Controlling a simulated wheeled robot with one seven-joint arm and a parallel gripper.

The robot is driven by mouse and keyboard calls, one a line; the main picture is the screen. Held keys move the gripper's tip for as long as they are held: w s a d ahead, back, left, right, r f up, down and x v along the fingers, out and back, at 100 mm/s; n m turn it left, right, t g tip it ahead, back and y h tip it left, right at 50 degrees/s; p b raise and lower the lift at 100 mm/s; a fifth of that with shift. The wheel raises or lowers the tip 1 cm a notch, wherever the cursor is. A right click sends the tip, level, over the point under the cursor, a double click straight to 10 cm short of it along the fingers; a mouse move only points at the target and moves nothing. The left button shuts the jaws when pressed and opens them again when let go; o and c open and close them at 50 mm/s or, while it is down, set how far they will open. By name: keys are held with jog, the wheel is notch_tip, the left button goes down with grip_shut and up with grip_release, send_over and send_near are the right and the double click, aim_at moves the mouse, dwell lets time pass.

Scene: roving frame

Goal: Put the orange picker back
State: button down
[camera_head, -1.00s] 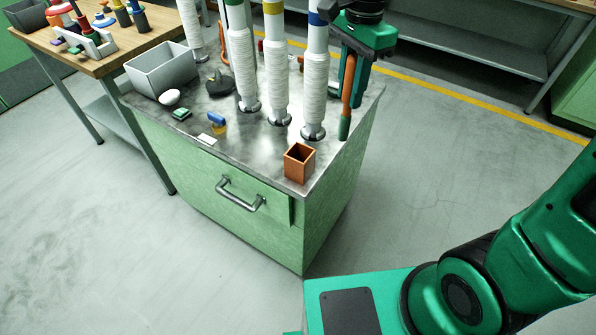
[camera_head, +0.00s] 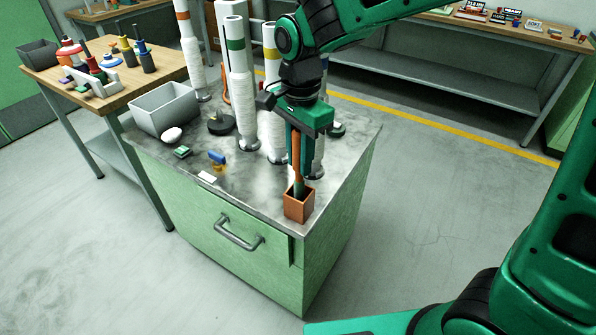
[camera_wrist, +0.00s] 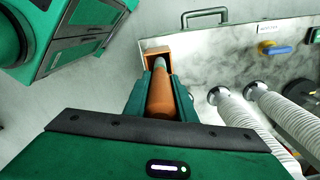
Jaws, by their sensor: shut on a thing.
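The orange picker (camera_head: 296,155) is an orange rod with a green-grey lower end. My gripper (camera_head: 302,148) is shut on it and holds it nearly upright over the near right corner of the metal-topped cabinet. In the wrist view the picker (camera_wrist: 161,100) runs between my gripper's fingers (camera_wrist: 163,90). Its lower end is at the mouth of a small square orange-brown holder (camera_head: 299,208), which also shows in the wrist view (camera_wrist: 150,50). The tip appears to be within the holder's opening; I cannot tell how deep.
Several upright white-wrapped spools (camera_head: 239,100) stand close behind my gripper. A grey bin (camera_head: 165,110), a blue-handled item (camera_head: 217,157) and a white card (camera_head: 207,177) lie left on the cabinet top (camera_head: 250,180). A wooden table (camera_head: 85,95) stands at far left.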

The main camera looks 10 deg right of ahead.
aim_at(299, 182)
jog(key=shift+f, duration=1.95)
jog(key=c, duration=1.5)
grip_release()
